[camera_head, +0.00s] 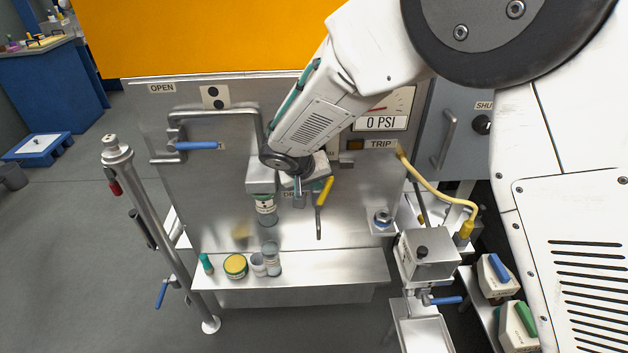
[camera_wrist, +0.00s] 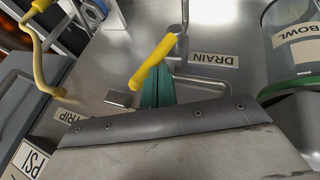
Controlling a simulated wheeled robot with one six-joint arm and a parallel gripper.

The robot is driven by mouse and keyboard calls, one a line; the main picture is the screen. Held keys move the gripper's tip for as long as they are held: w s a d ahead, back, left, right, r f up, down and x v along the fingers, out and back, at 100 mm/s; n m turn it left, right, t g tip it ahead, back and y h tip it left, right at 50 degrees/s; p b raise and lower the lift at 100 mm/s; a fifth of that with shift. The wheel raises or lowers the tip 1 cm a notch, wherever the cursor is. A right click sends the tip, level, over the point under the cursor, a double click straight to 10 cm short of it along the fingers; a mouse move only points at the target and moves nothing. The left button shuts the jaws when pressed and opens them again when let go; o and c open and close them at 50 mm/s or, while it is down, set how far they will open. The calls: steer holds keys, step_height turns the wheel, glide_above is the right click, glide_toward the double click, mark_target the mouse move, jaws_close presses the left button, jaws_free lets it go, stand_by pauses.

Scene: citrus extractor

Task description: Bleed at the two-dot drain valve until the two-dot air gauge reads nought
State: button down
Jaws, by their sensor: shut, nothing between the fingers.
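The drain valve has a yellow lever (camera_head: 325,190) on the steel front panel, above a small spout. In the wrist view the yellow lever (camera_wrist: 153,64) slants beside the DRAIN label (camera_wrist: 214,61). My gripper (camera_head: 298,186) is shut and empty just left of the lever. In the wrist view its green fingers (camera_wrist: 155,90) lie together by the lever; I cannot tell whether they touch it. A gauge with a red needle is partly hidden by my arm, and a plate below it reads 0 PSI (camera_head: 381,123).
A steel handle with a blue grip (camera_head: 196,146) stands out at left. A shelf (camera_head: 330,268) below holds a yellow-topped tin (camera_head: 235,266) and small jars. A yellow hose (camera_head: 430,187) and a steel box (camera_head: 428,253) are at right. A steel post (camera_head: 158,235) stands at left.

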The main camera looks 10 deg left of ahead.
steer(key=shift+d, duration=0.15)
steer(key=shift+w+d+m+g+y, duration=0.2)
steer(key=shift+d+y, duration=0.45)
steer(key=shift+w+d+m+g+y, duration=0.15)
steer(key=shift+d+m+g+y, duration=0.05)
steer(key=shift+d+y, duration=0.45)
steer(key=w+d+f+y, duration=0.1)
steer(key=d+f, duration=0.5)
steer(key=shift+w+d, duration=0.35)
steer(key=shift+w, duration=0.05)
steer(key=shift+f, duration=0.25)
stand_by(0.6)
steer(key=shift+d, duration=0.15)
steer(key=s+d+r, duration=0.2)
steer(key=d+r, duration=0.4)
steer(key=d, duration=0.1)
steer(key=shift+s+d, duration=0.15)
steer(key=shift+d, duration=0.15)
